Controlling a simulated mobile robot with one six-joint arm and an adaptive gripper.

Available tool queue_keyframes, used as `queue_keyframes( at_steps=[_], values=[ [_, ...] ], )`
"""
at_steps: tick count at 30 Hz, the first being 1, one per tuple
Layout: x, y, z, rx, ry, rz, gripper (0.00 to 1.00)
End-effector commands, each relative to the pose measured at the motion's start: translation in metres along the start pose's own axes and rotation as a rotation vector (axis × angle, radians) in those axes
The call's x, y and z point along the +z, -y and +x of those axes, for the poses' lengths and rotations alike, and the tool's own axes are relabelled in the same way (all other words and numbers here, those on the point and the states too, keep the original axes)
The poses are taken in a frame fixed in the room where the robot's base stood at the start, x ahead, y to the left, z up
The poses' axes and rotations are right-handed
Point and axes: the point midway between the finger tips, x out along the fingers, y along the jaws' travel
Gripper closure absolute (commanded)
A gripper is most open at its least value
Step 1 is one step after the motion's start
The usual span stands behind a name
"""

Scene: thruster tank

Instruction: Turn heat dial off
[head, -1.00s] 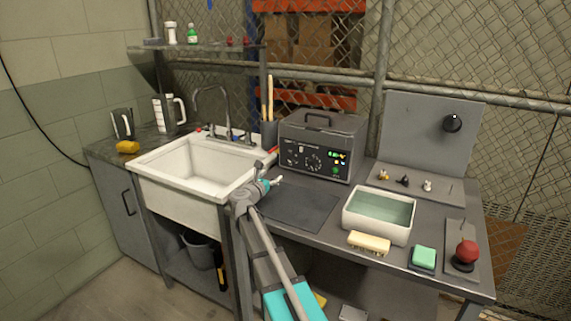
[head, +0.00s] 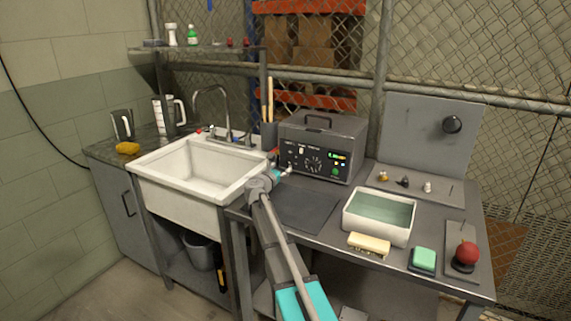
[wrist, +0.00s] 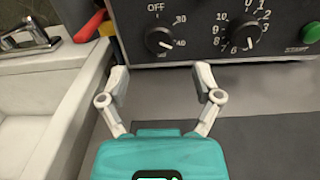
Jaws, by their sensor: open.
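The heat dial (wrist: 158,40) is a round black knob on the dark front panel of the grey unit (head: 320,140), marked OFF, 30 and 40. Its white pointer is turned to the lower right, away from OFF at its upper left. My gripper (wrist: 162,78) is open and empty, its two fingers spread just in front of and below the dial, apart from it. In the head view my gripper (head: 283,172) is near the left part of the panel, and the small dial there is hard to make out.
A larger numbered dial (wrist: 241,32) and a green START button (wrist: 311,33) are right of the heat dial. A red handle (wrist: 90,26) is at its left. The sink (head: 200,165) is left; a water-filled basin (head: 378,235) stands right. The dark mat (head: 305,207) is clear.

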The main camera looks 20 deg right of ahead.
Motion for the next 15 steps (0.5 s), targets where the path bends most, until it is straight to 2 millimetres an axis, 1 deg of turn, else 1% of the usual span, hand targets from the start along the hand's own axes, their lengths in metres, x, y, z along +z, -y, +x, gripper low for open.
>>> queue_keyframes(
  at_steps=[1, 6, 10, 15],
  values=[
    [0.000, -0.001, 0.011, -0.001, 0.000, 0.000, 0.18],
    [0.000, -0.001, 0.035, -0.001, 0.000, 0.000, 0.18],
    [0.000, -0.001, 0.048, 0.000, 0.000, 0.000, 0.18],
    [0.000, -0.001, 0.057, 0.001, 0.000, 0.000, 0.18]
  ],
)
